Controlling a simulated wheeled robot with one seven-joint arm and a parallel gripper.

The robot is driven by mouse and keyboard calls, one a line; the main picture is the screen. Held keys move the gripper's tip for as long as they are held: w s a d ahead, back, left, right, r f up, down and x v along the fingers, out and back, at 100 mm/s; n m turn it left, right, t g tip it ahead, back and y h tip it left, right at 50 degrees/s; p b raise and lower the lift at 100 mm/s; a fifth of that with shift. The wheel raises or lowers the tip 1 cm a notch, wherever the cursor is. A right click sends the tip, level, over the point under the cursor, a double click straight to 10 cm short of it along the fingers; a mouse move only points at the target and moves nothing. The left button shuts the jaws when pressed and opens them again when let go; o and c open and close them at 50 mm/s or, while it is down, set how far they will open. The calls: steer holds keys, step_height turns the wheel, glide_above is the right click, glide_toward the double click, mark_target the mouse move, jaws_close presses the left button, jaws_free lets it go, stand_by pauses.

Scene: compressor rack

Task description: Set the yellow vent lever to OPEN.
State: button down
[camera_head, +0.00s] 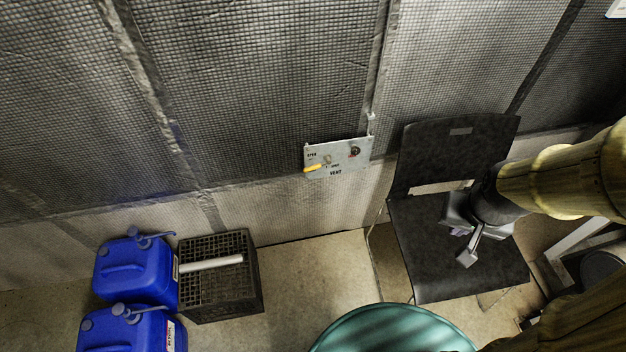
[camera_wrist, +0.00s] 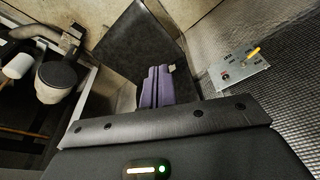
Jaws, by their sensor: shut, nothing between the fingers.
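The vent panel (camera_head: 338,157) is a pale plate on the mesh wall, marked VENT, with a dark round fitting at its right. The yellow vent lever (camera_head: 314,168) sits on its left side, its handle pointing left and slightly down. The lettering by it is too small to read surely. In the wrist view the panel (camera_wrist: 238,74) is at the upper right, with the yellow lever (camera_wrist: 253,52) on it. My gripper (camera_head: 467,259) is over the black chair, right of and apart from the panel. Its purple fingers (camera_wrist: 157,88) are shut and empty in the wrist view.
A black chair (camera_head: 414,160) stands right of the panel. Blue jerrycans (camera_head: 133,270) and a dark crate (camera_head: 257,268) holding a white tube (camera_head: 211,263) stand at lower left. A teal round object (camera_head: 392,330) is at the bottom. The space before the panel looks clear.

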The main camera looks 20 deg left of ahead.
mark_target(317, 166)
steer(key=w+a+f+n+t+y+b, duration=0.1)
steer(key=w+a+f+t+b, duration=0.3)
steer(key=w+f+b, duration=0.5)
steer(key=w+a+f+t+b, duration=0.35)
steer(key=w+f+b, duration=0.35)
steer(key=f+b, duration=0.25)
steer(key=w+a+f+n+t+y+b, duration=0.1)
steer(key=w+a+f+t+b, duration=0.25)
steer(key=w+f+b, duration=0.55)
steer(key=s+a+f+n+t+y+b, duration=0.2)
steer(key=a+f+n+y+b, duration=0.3)
steer(key=b, duration=0.7)
steer(key=s+a+f+n+t+y+b, duration=0.2)
steer(key=a+f+n+y+b, duration=0.3)
steer(key=a+f+y+b, duration=0.4)
steer(key=s+a+f+b, duration=0.1)
steer(key=a+f+b, duration=0.3)
steer(key=a, duration=0.2)
steer(key=shift+f, duration=0.2)
steer(key=shift+t, duration=0.3)
steer(key=b+x, duration=0.4)
steer(key=x, duration=1)
